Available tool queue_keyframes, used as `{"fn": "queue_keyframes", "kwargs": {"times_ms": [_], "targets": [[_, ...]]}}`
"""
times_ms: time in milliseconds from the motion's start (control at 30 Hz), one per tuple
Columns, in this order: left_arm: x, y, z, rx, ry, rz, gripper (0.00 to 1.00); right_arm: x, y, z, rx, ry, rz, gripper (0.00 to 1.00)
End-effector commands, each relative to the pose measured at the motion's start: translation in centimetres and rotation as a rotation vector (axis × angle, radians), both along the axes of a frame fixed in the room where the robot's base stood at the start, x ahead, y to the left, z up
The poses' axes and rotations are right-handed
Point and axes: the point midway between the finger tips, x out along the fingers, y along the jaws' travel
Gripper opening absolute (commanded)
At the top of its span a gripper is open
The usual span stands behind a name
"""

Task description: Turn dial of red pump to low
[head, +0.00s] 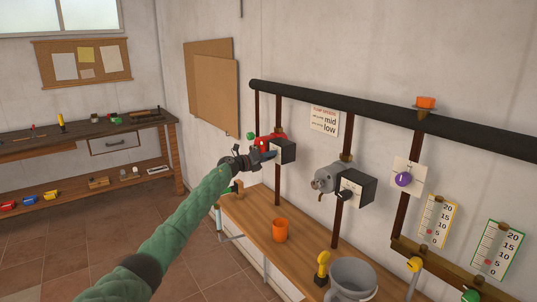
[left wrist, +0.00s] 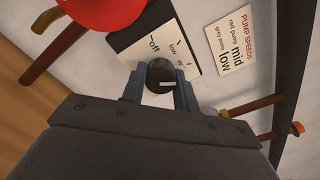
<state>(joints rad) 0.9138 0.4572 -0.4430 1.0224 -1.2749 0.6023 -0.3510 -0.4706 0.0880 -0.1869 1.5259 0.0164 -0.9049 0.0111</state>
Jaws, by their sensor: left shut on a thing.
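The red pump (head: 271,140) sits on a vertical pipe against the wall, partly hidden behind my left gripper. Its red body (left wrist: 100,10) fills the top of the left wrist view, beside a black box with a white label plate (left wrist: 155,50). The label reads "off"; other words are partly hidden. The black round dial (left wrist: 160,72) sits on this plate, with a white mark on its near side. My left gripper (head: 271,155) is at the pump's box. Its fingers (left wrist: 160,88) are shut on the dial, one at each side. My right gripper is not in view.
A grey pump (head: 326,179) with its own black box hangs to the right. A "Pump Speeds" sign (head: 324,121) is on the wall. Below, a wooden bench (head: 249,214) holds an orange cup (head: 280,229). A thick black pipe (head: 330,106) runs above.

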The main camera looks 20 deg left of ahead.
Motion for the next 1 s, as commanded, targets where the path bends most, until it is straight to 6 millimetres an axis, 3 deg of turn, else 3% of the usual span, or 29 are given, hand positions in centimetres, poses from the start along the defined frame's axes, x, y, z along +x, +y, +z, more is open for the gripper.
{"fn": "queue_keyframes", "kwargs": {"times_ms": [600,1000], "targets": [[0.0,0.1,0.6,-0.456,0.355,0.002,0.07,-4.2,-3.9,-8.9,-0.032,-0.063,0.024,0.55],[0.0,0.1,0.5,-0.669,0.520,0.004,0.07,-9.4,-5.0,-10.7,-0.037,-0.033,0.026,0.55]]}}
